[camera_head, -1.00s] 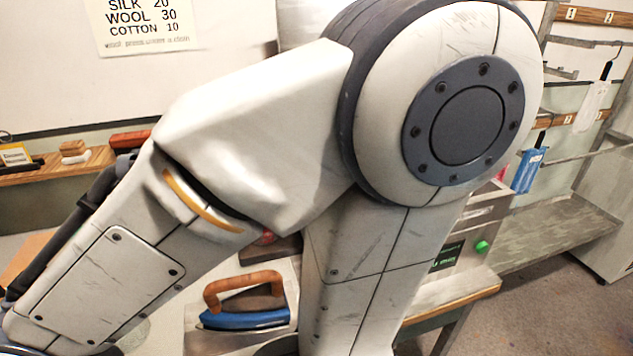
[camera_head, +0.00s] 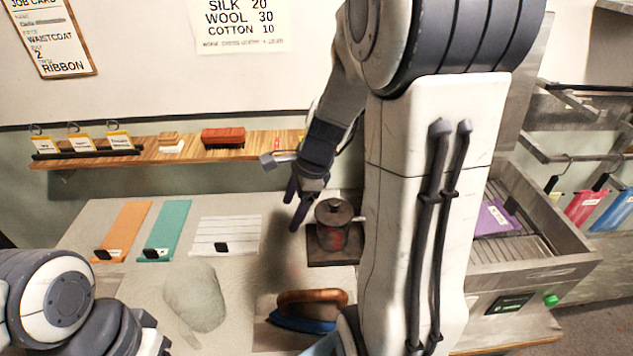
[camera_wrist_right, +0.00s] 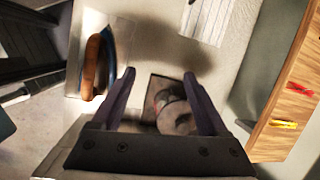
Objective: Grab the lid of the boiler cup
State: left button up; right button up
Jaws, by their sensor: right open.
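The boiler cup (camera_head: 332,236) is a small dark pot with red marks, standing on a dark square plate (camera_head: 347,257) on the table. Its round dark lid (camera_head: 334,211) with a small knob is on top. My right gripper (camera_head: 295,208) is open and empty, just left of the cup and near lid height, fingers pointing down. In the right wrist view the lid (camera_wrist_right: 177,121) lies between the open fingers, closer to the right one, which partly overlaps it. My right arm hides the area right of the cup. My left arm shows at lower left, its gripper out of view.
An iron (camera_head: 305,310) with a brown handle and blue base stands in front of the cup. Orange (camera_head: 125,230), teal (camera_head: 167,230) and white striped (camera_head: 226,235) cloths lie to the left. A wooden shelf (camera_head: 185,155) runs behind. A metal basin (camera_head: 540,245) is at right.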

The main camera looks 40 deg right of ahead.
aim_at(335, 201)
jog(key=s+d+r+m+t+h+p, duration=0.1)
jog(key=d+r+m+p, duration=0.2)
jog(key=d+m, duration=0.95)
jog(key=shift+n, duration=0.55)
jog(key=f, duration=0.1)
jog(key=d+f, duration=0.1)
jog(key=f, duration=0.1)
jog(key=w+d+f, duration=0.1)
jog(key=shift+f, duration=0.3)
jog(key=shift+b+x, duration=0.6)
jog(key=shift+x, duration=2.45)
pick_arm(q)
notch_tip(335, 201, up, 3)
jog(key=shift+r, duration=0.15)
pick_arm(e)
jog(key=shift+w+r, duration=0.1)
jog(key=shift+w, duration=0.05)
grip_shut()
